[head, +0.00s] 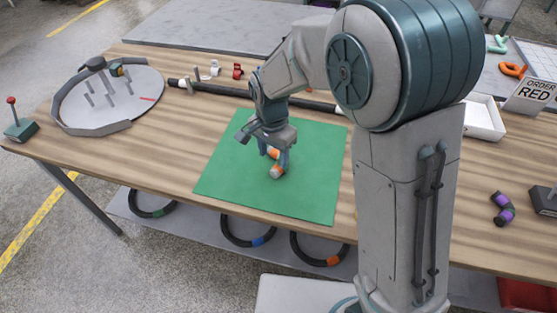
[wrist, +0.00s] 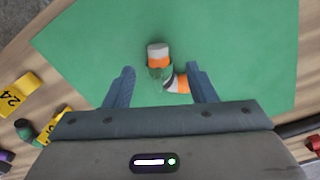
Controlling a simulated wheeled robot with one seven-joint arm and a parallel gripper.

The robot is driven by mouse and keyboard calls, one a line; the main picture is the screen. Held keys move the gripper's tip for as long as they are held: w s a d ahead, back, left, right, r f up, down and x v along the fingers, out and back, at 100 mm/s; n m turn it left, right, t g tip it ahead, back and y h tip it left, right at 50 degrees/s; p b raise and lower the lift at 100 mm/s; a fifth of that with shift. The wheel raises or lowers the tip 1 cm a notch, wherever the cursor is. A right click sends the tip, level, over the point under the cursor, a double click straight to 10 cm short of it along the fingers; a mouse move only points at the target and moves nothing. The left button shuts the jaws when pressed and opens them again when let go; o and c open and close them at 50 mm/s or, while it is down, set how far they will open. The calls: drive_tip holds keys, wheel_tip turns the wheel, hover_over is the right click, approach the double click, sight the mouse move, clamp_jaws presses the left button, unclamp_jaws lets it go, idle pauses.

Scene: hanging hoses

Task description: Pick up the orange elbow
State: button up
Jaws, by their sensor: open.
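The orange elbow (head: 277,171) lies on the green mat (head: 230,190). It has orange bands and pale ends, and in the wrist view the elbow (wrist: 157,60) shows a dark greenish bend. My gripper (head: 277,157) is low over the mat at the elbow and hides part of it in the head view. In the wrist view my gripper (wrist: 160,70) is open, with one finger on each side of the elbow. The right finger is close to the elbow's lower orange arm; I cannot tell whether they touch.
A dark bar (head: 215,88) lies behind the mat. A round peg board (head: 145,90) stands at the left, a white tray (head: 484,119) at the right. A purple elbow (head: 503,208) lies at the right. Hoses (head: 247,238) hang below the table's front edge. The mat around the elbow is clear.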

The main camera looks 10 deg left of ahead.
sight(277, 168)
drive_tip(key=shift+w+d+f, duration=0.1)
drive_tip(key=shift+d+f, duration=0.05)
drive_tip(key=shift+f, duration=0.85)
drive_tip(key=shift+w+d+f, duration=0.1)
drive_tip(key=shift+w+f, duration=0.05)
drive_tip(key=shift+f, duration=0.9)
drive_tip(key=shift+w+d+f, duration=0.1)
drive_tip(key=shift+d+f, duration=0.05)
drive_tip(key=shift+f, duration=0.85)
drive_tip(key=c, duration=1)
